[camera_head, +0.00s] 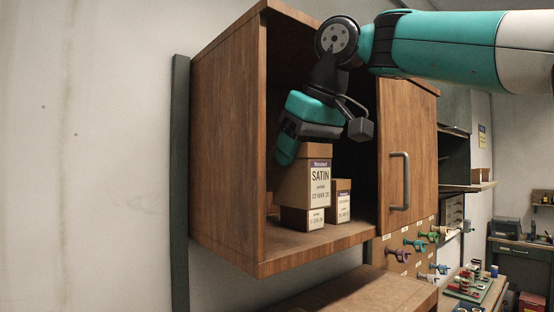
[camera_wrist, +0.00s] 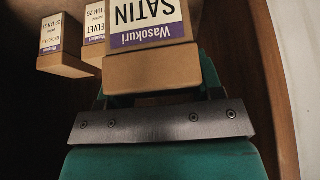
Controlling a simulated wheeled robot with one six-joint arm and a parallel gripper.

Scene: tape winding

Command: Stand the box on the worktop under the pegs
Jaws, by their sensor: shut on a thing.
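My gripper (camera_head: 300,145) is inside the open wall cabinet, tilted down, shut on the SATIN box (camera_head: 306,185). This is a brown box with a white label and purple band; it also shows in the wrist view (camera_wrist: 148,22) between the fingers, its label upside down. In the head view it overlaps a smaller box (camera_head: 303,219) below it; I cannot tell whether they touch. Another labelled box (camera_head: 341,203) stands to its right. The pegs (camera_head: 420,245) stick out of a board right of and below the cabinet. The brown worktop (camera_head: 375,296) is below them.
A green tray (camera_head: 475,290) with small items lies farther right. The visible brown worktop part is bare.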

